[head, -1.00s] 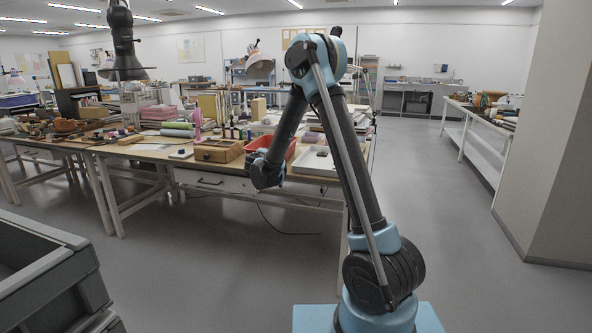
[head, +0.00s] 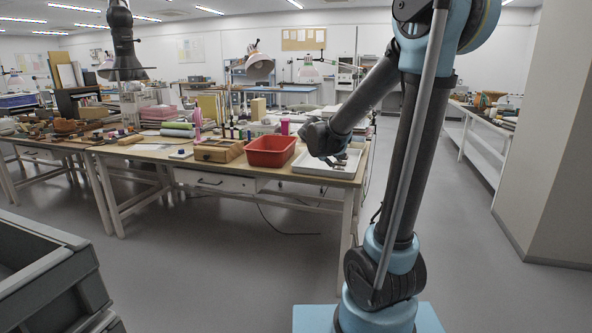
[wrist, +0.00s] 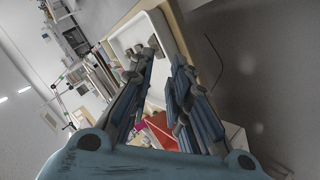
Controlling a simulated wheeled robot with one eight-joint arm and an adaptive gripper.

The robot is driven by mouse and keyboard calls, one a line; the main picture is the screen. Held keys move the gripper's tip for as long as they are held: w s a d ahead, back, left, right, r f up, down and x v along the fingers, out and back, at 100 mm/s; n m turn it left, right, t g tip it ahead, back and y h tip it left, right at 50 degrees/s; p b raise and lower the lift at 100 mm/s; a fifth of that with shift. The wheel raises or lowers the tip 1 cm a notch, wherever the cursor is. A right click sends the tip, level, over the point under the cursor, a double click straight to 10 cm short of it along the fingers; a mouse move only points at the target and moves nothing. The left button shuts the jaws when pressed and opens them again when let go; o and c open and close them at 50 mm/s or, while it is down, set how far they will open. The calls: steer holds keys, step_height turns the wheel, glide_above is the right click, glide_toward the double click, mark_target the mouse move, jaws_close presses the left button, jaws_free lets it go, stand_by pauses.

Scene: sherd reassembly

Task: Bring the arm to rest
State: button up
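My gripper (head: 344,160) is at the end of the bent arm, in front of the white tray on the right end of the workbench in the head view. In the wrist view my gripper (wrist: 161,60) has its two blue-grey fingers apart, with white tray surface showing between them. I see nothing held. A small dark piece shows near the left fingertip there; I cannot tell if it is a sherd or part of the finger.
The white tray (head: 304,171) and a red bin (head: 270,151) sit on the workbench (head: 150,153), beside a wooden box (head: 218,151). A grey crate (head: 50,270) stands at lower left. A wall pillar (head: 555,150) is at right. The floor between is clear.

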steer(key=s+d+f+m+g+y, duration=0.1)
steer(key=s+d+f+m+g, duration=0.15)
steer(key=s, duration=0.65)
steer(key=s+d+f+m+g+y, duration=0.1)
steer(key=s+d+f, duration=0.15)
steer(key=s, duration=0.65)
steer(key=s+d+f+m+g+y, duration=0.1)
steer(key=s+d+f+g, duration=0.15)
steer(key=s, duration=0.75)
steer(key=s+a+f+m+g+y, duration=0.1)
steer(key=s+a+f, duration=0.1)
steer(key=s+f, duration=0.3)
steer(key=s, duration=0.4)
steer(key=shift+a+y, duration=0.3)
steer(key=shift+y, duration=0.1)
steer(key=shift+f, duration=0.1)
steer(key=shift+w+f, duration=0.15)
steer(key=shift+w, duration=0.25)
